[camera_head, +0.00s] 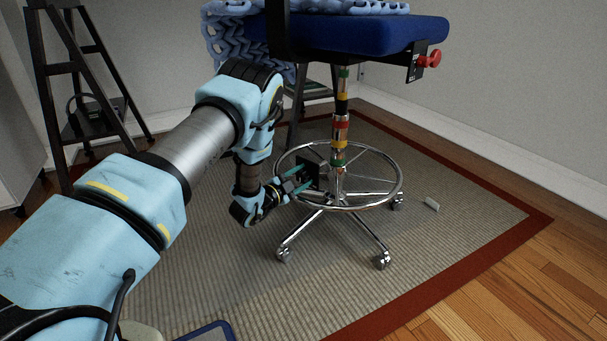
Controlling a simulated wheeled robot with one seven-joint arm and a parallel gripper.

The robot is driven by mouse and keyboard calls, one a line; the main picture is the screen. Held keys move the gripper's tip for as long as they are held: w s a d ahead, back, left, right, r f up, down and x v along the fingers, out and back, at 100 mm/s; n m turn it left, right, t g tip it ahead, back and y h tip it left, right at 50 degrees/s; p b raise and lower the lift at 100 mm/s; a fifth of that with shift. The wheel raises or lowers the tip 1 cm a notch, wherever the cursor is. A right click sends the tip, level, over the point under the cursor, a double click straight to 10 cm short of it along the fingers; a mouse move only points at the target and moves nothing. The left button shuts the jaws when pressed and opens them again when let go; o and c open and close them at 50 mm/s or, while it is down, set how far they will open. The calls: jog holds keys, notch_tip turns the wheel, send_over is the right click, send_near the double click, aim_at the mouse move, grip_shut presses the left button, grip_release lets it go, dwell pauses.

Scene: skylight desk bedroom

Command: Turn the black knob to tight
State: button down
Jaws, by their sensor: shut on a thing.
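A blue-seated swivel chair stands on a chrome wheeled base with a chrome foot ring (393,190). My arm reaches in from the left, and my gripper (312,180) is at the left side of the chair's column, inside the foot ring's outline. It is shut on a small dark part, which I take to be the black knob (308,171). The fingers partly hide this part, and its turn angle and any marks are too small to read. The chair column (343,105) has red, yellow and green bands.
A red knob (430,59) is on a black bracket under the seat (390,36). A blue chunky-knit throw (232,42) hangs from the seat. A black ladder-like stand (60,70) is at the left. A small pale object (432,204) lies on the rug (465,205), which is otherwise clear at right.

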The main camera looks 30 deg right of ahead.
jog(key=m+p, duration=0.1)
jog(key=m, duration=0.5)
jog(key=shift+s+f+m, duration=0.1)
jog(key=shift+m, duration=0.2)
jog(key=m+p, duration=0.1)
jog(key=m, duration=0.4)
jog(key=shift+f, duration=0.1)
jog(key=shift+m, duration=0.3)
jog(key=shift+c, duration=1.2)
grip_release()
jog(key=p+v, duration=0.3)
jog(key=v, duration=0.8)
jog(key=shift+p, duration=0.4)
